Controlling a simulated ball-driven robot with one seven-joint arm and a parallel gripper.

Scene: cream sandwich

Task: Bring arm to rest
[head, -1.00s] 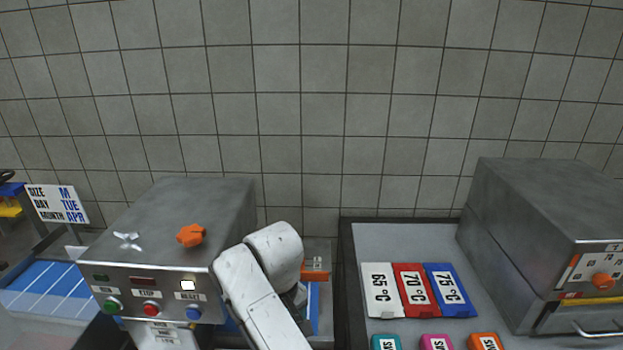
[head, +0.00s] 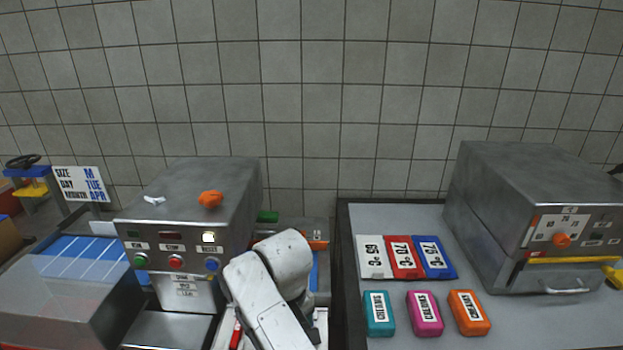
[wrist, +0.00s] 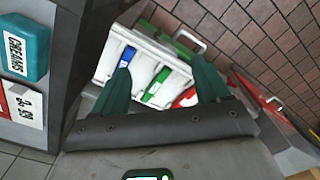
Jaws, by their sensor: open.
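My arm (head: 268,295), white and bent, stands in the head view between the left metal machine and the right counter. My gripper (wrist: 163,74) shows in the wrist view with two green fingers spread apart and nothing between them that touches both. Behind the fingers is a white rack (wrist: 140,58) with blue, green and red parts. I cannot tell how far it is from the fingertips. In the head view my gripper is hidden behind the arm.
On the right counter (head: 400,215) lie white, red and blue temperature cards, and teal (head: 379,314), pink (head: 425,313) and orange (head: 469,312) blocks. A metal oven (head: 530,200) stands at the right.

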